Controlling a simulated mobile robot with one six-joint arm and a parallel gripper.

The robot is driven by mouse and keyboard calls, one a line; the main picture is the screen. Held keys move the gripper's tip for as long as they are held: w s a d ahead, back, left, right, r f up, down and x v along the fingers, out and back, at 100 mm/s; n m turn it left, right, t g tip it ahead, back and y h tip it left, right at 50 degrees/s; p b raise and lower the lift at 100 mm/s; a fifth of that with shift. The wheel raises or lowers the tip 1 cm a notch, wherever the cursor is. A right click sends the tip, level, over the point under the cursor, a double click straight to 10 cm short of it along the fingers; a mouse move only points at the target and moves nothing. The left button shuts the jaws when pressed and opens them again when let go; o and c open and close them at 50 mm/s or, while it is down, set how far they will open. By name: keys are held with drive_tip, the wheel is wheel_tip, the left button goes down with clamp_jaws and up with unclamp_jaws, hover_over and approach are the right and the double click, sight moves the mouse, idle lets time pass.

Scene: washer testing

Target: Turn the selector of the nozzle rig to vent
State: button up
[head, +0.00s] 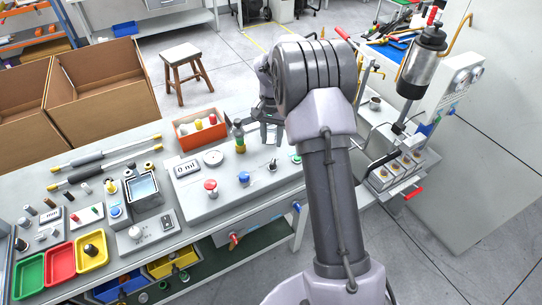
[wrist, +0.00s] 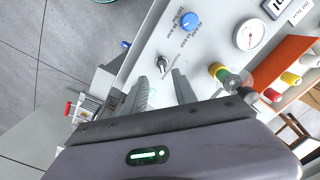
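The rig is a white panel box (head: 225,196) on the bench, with a display, a gauge, knobs and buttons. A small grey lever knob (wrist: 162,64), probably the selector, stands on the panel beside small print too small to read; it also shows in the head view (head: 271,165). A blue knob (wrist: 190,20) with printed labels around it is nearby, also in the head view (head: 243,178). My gripper (wrist: 161,76) is open and empty, its two fingers pointing at the panel either side of the grey knob's line. Contact is not visible. My arm partly covers the panel's right side.
A yellow-and-green nozzle piece (wrist: 218,72) stands close beside my right finger in the wrist view. A round gauge (wrist: 249,35) and an orange box of bottles (head: 200,128) are near. A red button (head: 210,185) and a green button (head: 296,158) flank the knobs.

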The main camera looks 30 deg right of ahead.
sight(272, 164)
wheel_tip(272, 164, down, 12)
drive_tip(key=b, duration=0.2)
drive_tip(key=shift+w+d+f+b, duration=0.15)
drive_tip(key=shift+b, duration=0.2)
clamp_jaws()
